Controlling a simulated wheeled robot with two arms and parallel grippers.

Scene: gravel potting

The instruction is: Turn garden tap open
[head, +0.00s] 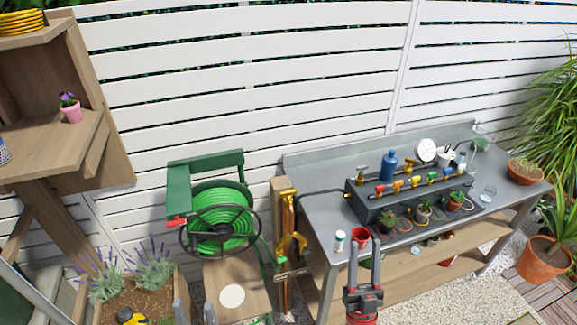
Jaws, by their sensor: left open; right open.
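The garden tap (290,244) is a brass-yellow fitting on a copper pipe that runs down a wooden post, between the hose reel and the metal table. Its handle position is too small to tell. My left gripper (195,308) is at the bottom edge, below and left of the tap. Its two grey fingertips are apart with nothing seen between them, and the rest is cut off. My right gripper (364,242) is right of the tap, in front of the table's front edge. Its fingers point away and stand open. Both grippers are apart from the tap.
A green hose reel (221,220) stands left of the tap. The metal table (318,208) holds a dark box with coloured valves (400,192), small plants and a blue bottle (389,166). A red cup (360,235) appears behind my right fingertips. Lavender (152,268) grows at lower left.

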